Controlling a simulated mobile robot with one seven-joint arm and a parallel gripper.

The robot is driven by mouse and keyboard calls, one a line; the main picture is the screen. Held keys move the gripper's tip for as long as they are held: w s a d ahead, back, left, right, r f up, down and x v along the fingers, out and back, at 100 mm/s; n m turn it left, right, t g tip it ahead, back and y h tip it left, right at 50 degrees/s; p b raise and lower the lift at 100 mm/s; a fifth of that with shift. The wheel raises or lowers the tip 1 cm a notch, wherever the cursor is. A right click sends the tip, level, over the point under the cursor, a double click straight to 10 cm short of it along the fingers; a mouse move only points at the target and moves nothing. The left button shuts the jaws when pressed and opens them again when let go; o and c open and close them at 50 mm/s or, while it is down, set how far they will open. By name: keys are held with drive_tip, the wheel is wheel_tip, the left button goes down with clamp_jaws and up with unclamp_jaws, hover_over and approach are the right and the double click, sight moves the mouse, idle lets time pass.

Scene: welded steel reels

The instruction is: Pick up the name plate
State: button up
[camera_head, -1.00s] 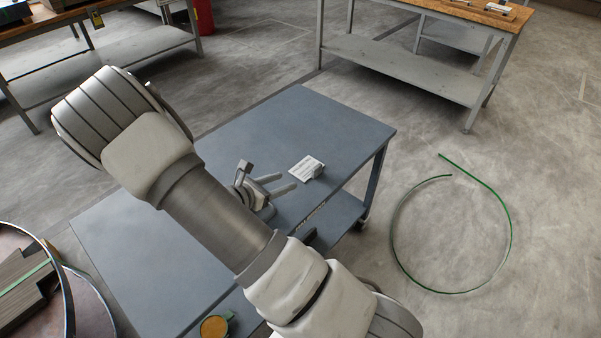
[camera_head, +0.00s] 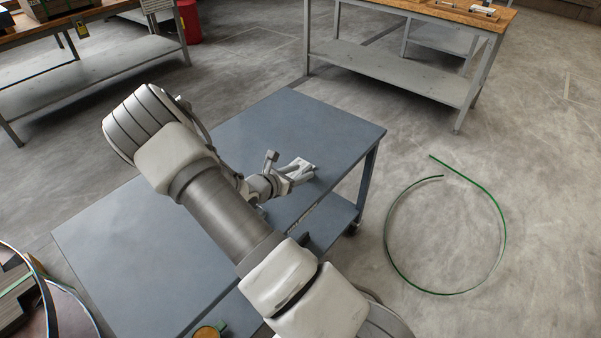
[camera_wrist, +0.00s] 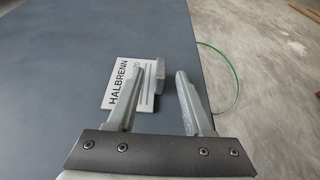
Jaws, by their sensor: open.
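The name plate (camera_wrist: 122,93) is a white plate with dark "HALBRENN" lettering, lying on the blue-grey table top (camera_head: 300,118). My gripper (camera_wrist: 171,70) is open above the plate's right side. I cannot tell whether the fingers touch anything.
The table top around the plate is clear. A green strap loop (camera_head: 447,292) lies on the floor to the right. A wooden-topped bench (camera_head: 410,70) stands behind, another (camera_head: 100,75) at the far left. A round orange-topped item (camera_head: 207,332) is at the bottom.

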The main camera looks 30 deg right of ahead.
sight(304, 170)
drive_tip(key=b+x, duration=0.1)
drive_tip(key=x, duration=0.3)
drive_tip(key=shift+w+d, duration=0.1)
drive_tip(key=shift+d, duration=0.15)
clamp_jaws()
idle(1.1)
